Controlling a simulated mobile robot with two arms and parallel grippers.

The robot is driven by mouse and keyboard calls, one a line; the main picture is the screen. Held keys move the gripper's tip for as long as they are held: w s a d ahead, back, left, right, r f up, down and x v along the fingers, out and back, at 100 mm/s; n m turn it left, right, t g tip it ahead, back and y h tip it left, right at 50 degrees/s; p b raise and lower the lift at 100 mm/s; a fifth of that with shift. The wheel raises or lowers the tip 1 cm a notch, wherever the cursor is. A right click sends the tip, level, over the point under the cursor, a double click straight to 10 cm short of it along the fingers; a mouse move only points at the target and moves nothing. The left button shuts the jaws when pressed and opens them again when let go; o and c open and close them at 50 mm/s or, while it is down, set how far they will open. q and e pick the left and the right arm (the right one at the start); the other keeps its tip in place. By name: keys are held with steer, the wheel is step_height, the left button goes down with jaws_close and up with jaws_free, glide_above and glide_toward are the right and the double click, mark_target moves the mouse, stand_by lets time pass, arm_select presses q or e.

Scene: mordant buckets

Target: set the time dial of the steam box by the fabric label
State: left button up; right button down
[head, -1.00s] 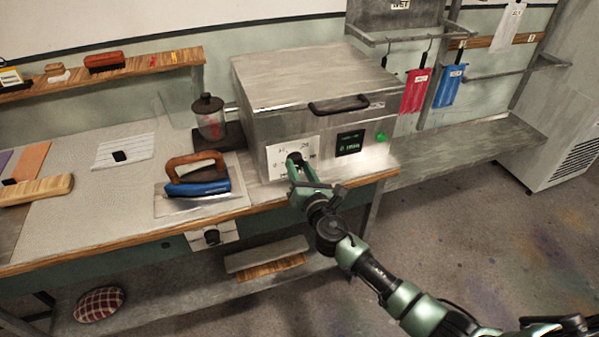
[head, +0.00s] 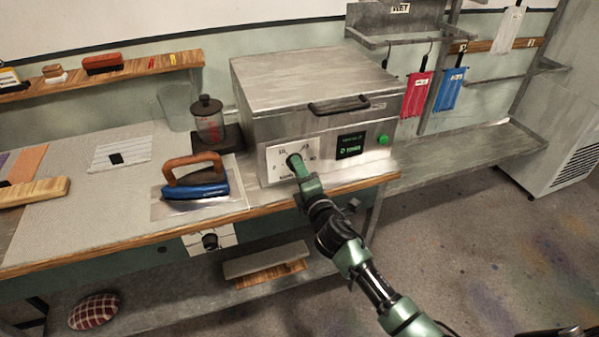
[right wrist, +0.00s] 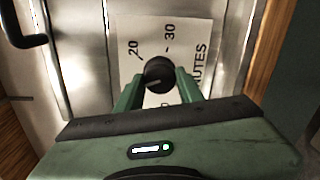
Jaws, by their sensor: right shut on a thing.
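The steam box (head: 295,80) is a grey metal case on the bench, lid down. Its front has a white dial plate (head: 276,166), a dark display (head: 350,145) with green text too small to read, and a green button (head: 383,140). My right gripper (head: 295,163) is shut on the black time dial (right wrist: 158,72); its fingers sit either side of the knob in the right wrist view. That view shows 20, 30 and MINUTES on the plate; the knob's setting is unclear. Small labels on the red cloth (head: 417,95) and blue cloth (head: 449,91) are unreadable. My left gripper is out of view.
A blue iron (head: 200,186) with a wooden handle stands left of the box, near a jar (head: 208,123). A pale cloth (head: 122,152) with a black patch lies farther left. The box's black lid handle (head: 340,105) is above the dial. Floor in front is open.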

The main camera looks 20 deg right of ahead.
steer(key=m, duration=0.5)
steer(key=shift+f+m, duration=0.1)
steer(key=shift+m, duration=0.2)
steer(key=m, duration=0.5)
stand_by(0.4)
steer(key=c, duration=0.9)
jaws_free()
steer(key=shift+s, duration=0.1)
steer(key=s, duration=0.7)
steer(key=shift+s+d+b, duration=0.25)
steer(key=shift+s+b, duration=0.1)
